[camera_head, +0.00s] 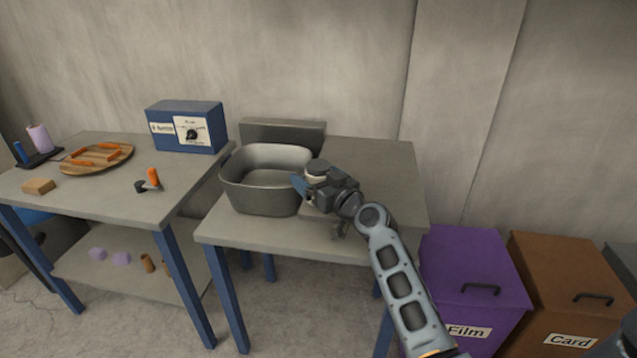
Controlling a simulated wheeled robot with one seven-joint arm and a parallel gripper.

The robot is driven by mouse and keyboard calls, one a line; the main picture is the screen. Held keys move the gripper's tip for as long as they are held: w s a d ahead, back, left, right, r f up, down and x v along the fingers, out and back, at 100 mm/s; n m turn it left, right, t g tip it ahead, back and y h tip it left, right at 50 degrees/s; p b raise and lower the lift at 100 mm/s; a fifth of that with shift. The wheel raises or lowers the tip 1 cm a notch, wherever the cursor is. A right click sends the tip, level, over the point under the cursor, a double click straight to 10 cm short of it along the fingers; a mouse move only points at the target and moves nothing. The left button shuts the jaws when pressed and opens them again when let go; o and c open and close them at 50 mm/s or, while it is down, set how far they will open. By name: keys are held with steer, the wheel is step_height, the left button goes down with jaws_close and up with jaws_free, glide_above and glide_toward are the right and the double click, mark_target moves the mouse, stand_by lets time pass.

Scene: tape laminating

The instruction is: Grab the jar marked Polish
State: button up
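My gripper (306,188) is over the right-hand table, at the right rim of the grey metal basin. A bluish fingertip shows at its left side. A small round thing with a dark top and a pale band (317,170) shows right at the gripper, partly hidden by it. It looks like a lidded jar, but no marking on it can be read. I cannot tell whether the fingers are closed around it or only beside it. No label reading Polish can be made out anywhere in view.
The grey basin (262,205) stands on the right table (385,165), whose back right is clear. The left table (110,198) holds a blue box with a dial (187,127), a wooden plate (75,168) and small items. Purple (475,255) and brown bins (560,265) stand at right.

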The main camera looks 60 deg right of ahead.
steer(key=c, duration=1.1)
steer(key=shift+c, duration=0.2)
steer(key=shift+r, duration=0.15)
